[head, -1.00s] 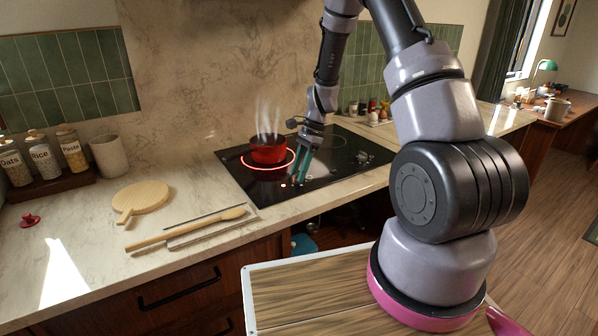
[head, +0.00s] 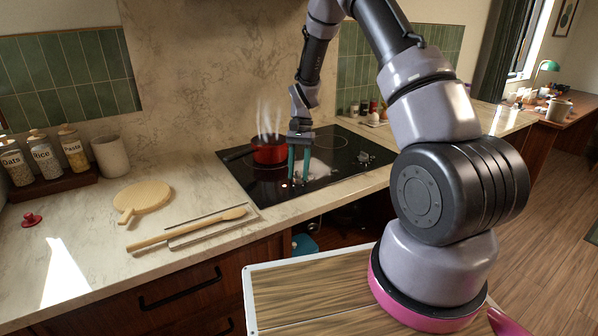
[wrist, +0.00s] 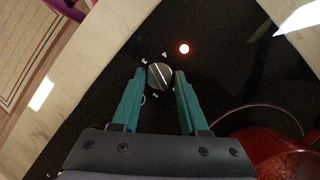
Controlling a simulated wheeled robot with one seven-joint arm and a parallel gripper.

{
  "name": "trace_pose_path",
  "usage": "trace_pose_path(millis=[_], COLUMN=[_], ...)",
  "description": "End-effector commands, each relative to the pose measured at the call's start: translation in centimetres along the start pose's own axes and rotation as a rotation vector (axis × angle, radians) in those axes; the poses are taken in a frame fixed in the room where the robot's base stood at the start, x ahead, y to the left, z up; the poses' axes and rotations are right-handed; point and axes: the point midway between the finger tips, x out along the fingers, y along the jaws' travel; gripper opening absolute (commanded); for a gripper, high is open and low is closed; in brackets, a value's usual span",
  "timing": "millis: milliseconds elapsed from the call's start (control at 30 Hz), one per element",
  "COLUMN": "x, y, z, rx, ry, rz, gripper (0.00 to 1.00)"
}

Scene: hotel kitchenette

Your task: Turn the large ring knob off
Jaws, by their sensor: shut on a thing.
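A round metallic knob (wrist: 159,77) with a light pointer line sits on the black cooktop (head: 345,143), with white numbers printed around it. My gripper (head: 298,180) points down at the front of the cooktop. In the wrist view its two teal fingers (wrist: 159,71) stand on either side of the knob, shut on it. A small indicator light (wrist: 184,48) beside the knob is lit. A steaming red pot (head: 268,151) stands behind and left of the gripper. No red glow shows around it.
Another knob (head: 363,157) is to the right on the cooktop. Labelled jars (head: 45,158) stand further left.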

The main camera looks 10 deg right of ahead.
Motion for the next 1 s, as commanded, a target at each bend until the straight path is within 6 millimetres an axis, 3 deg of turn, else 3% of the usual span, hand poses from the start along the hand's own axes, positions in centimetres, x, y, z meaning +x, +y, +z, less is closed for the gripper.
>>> trace_pose_path(millis=[433, 1000], x=[-0.01, 0.02], y=[-0.26, -0.27], z=[0.03, 0.06], rx=[-0.255, -0.312], ry=[0.022, 0.026], rz=[0.105, 0.129], gripper=[0.00, 0.00])
